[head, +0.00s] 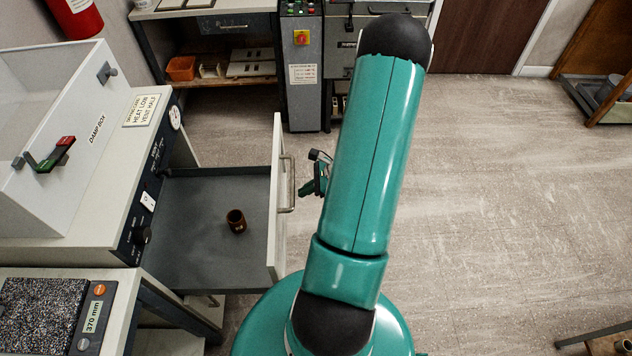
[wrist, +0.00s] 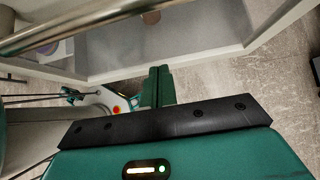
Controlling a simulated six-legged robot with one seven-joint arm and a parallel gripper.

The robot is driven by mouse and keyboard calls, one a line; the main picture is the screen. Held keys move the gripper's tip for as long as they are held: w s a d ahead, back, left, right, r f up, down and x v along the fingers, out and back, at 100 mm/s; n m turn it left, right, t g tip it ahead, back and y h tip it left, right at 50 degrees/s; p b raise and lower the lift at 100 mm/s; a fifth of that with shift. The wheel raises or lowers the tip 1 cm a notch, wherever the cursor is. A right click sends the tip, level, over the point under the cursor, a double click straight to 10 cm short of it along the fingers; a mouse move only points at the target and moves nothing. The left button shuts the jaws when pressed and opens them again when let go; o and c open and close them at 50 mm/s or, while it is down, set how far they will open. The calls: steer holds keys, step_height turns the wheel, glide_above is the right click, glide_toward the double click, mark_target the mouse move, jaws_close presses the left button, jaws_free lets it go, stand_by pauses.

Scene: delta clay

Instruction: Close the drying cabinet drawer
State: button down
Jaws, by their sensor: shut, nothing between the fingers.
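The drying cabinet (head: 150,150) stands at the left, with a labelled top and a dark control panel. Its grey drawer (head: 190,255) is pulled out to the right and holds a small brown cup (head: 236,221). The pale drawer front (head: 277,215) carries a metal bar handle (head: 288,184). My gripper (head: 312,186) is just right of the handle, outside the drawer, partly hidden by my arm. In the wrist view my green fingers (wrist: 158,86) are together and empty. The handle (wrist: 75,28) crosses the upper left there, apart from the fingertips.
A clear-lidded damp box (head: 60,130) sits on the cabinet. A bench with a speckled slab (head: 40,305) is at the lower left. A grey control post (head: 303,75) and shelving stand at the back.

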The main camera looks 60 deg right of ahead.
steer(key=w+a, duration=0.3)
steer(key=w, duration=0.1)
steer(key=shift+f, duration=0.35)
